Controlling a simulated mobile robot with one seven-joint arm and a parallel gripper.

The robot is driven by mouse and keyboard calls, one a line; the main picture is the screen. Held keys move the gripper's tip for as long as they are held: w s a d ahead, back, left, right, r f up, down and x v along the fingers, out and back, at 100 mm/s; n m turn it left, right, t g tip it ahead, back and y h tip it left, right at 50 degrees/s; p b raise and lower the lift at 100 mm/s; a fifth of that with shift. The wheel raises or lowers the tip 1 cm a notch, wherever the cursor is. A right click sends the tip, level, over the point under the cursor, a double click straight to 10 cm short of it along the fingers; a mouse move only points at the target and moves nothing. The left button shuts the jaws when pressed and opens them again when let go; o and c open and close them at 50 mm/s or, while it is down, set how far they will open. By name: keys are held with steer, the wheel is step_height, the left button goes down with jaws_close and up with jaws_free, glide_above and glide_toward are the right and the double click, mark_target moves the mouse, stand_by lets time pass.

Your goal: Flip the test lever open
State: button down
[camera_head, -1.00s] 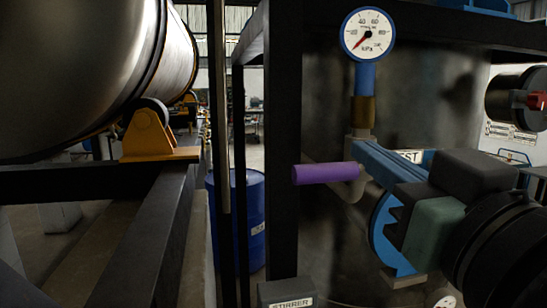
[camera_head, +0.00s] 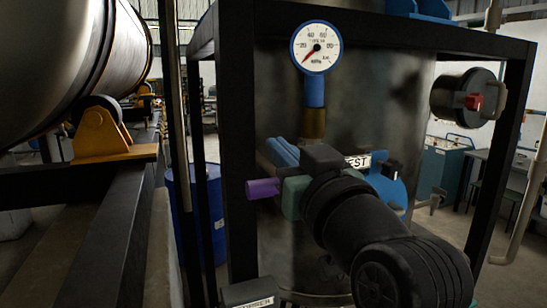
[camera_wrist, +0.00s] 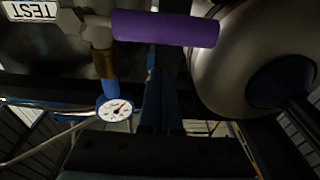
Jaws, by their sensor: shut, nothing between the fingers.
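The test lever is a purple cylindrical handle (camera_head: 263,188). It lies roughly horizontal and points left from the fittings below the gauge. My gripper covers its right end in the head view. In the wrist view the whole purple handle (camera_wrist: 165,28) shows near the top, joined to a grey fitting at its left. A white TEST label (camera_head: 357,161) is on the tank to the right of my gripper. My gripper (camera_head: 277,150) is shut and empty, its blue fingers close to the lever. In the wrist view its dark fingers (camera_wrist: 160,70) end near the handle's lower edge; I cannot tell whether they touch.
A pressure gauge (camera_head: 317,47) stands on a blue and brass stem above the lever. A black frame post (camera_head: 237,130) is close on the left. A dark round fitting with a red part (camera_head: 474,102) is at the right. A blue drum (camera_head: 181,205) stands behind the frame.

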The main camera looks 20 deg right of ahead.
steer(key=f, duration=0.1)
steer(key=s+f, duration=0.1)
steer(key=f, duration=0.1)
steer(key=shift+d+f+p, duration=0.1)
steer(key=shift+p, duration=0.2)
steer(key=shift+f, duration=0.15)
steer(key=shift+f+n+b, duration=0.15)
steer(key=shift+n+b, duration=0.25)
steer(key=shift+b, duration=0.25)
